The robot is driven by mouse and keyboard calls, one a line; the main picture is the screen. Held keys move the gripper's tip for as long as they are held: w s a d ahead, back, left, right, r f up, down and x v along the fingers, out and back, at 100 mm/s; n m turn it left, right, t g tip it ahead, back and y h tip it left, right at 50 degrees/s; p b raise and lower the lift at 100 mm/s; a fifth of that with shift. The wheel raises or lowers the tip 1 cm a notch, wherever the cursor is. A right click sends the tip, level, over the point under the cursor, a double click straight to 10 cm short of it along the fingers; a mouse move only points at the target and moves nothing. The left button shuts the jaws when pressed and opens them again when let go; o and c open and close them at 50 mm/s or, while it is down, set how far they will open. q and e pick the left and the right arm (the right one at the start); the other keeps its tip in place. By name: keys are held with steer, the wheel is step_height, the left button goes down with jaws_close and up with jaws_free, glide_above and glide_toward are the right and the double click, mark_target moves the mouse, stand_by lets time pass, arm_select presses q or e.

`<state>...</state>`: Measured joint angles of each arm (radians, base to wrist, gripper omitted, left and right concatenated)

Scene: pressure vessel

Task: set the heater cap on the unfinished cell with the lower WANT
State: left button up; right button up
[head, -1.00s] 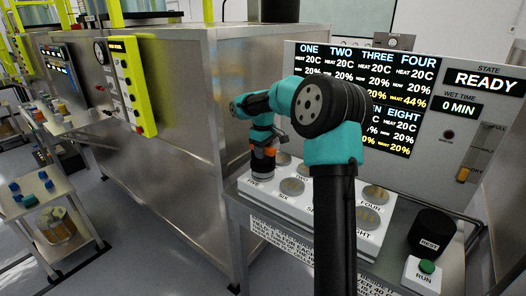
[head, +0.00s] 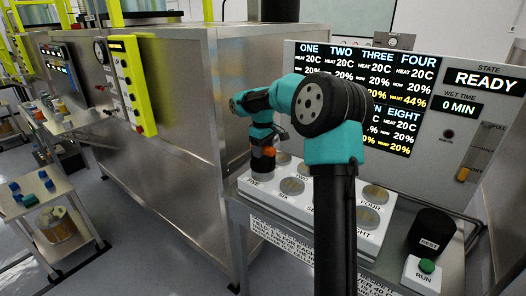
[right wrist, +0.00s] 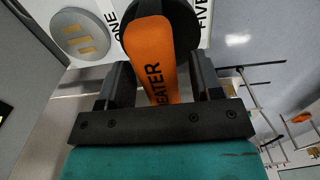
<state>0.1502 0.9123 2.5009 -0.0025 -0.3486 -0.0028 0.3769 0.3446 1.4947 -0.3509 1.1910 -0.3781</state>
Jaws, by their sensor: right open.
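The heater cap (head: 262,163) is a dark round piece with an orange handle marked HEATER; it also shows in the right wrist view (right wrist: 160,45). It sits at the left front of the white cell block (head: 312,214), over the spot labelled FIVE. My right gripper (head: 268,142) is open, with its fingers on either side of the orange handle in the right wrist view (right wrist: 162,78). The display (head: 410,75) shows WANT 44% for FOUR and 20% for EIGHT. My arm hides part of the display, including FIVE and SIX. My left gripper is out of view.
A black piece marked REST (head: 432,232) and a RUN box with a green button (head: 425,275) stand right of the block. The state panel (head: 485,82) reads READY. A large steel tank (head: 175,110) stands left of the block.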

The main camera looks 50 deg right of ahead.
step_height(320, 180, up, 11)
stand_by(0.4)
steer(key=shift+a, duration=0.1)
stand_by(0.3)
